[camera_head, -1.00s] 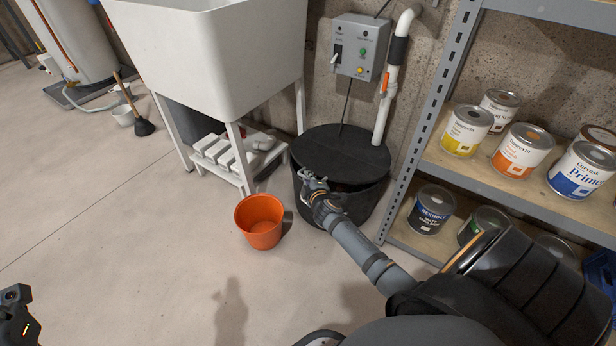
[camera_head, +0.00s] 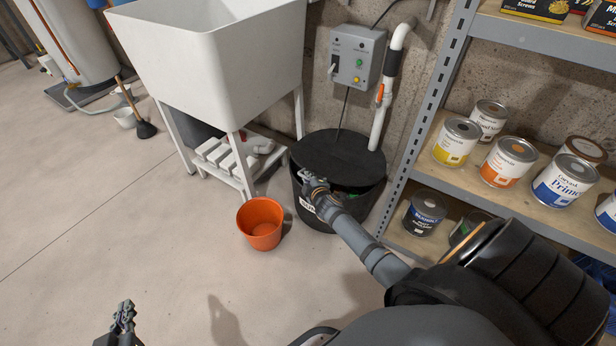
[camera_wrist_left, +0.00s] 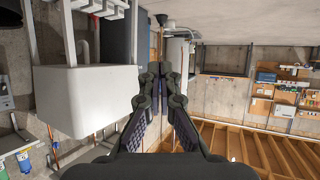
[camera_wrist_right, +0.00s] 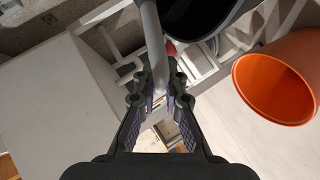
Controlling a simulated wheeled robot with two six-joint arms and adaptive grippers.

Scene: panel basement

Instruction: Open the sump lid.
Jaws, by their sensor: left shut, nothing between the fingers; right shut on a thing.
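The black round sump lid (camera_head: 335,155) sits over the black sump basin (camera_head: 345,212) beside the sink. Its front edge stands a little above the basin rim, and a dark gap with something green shows there. My right gripper (camera_head: 314,182) is at the lid's front left edge, shut on what appears to be a grey bar-like handle. In the right wrist view the bar (camera_wrist_right: 152,35) runs between the fingers (camera_wrist_right: 160,95); its join to the lid is unclear. My left gripper (camera_head: 123,312) is shut and empty, low at the left; it also shows in the left wrist view (camera_wrist_left: 160,78).
An orange bucket (camera_head: 261,226) stands on the floor left of the basin. The white sink (camera_head: 215,60) is behind it. A white pipe (camera_head: 384,95) and control box (camera_head: 357,57) are behind the lid. A shelf (camera_head: 490,185) with paint cans stands close on the right.

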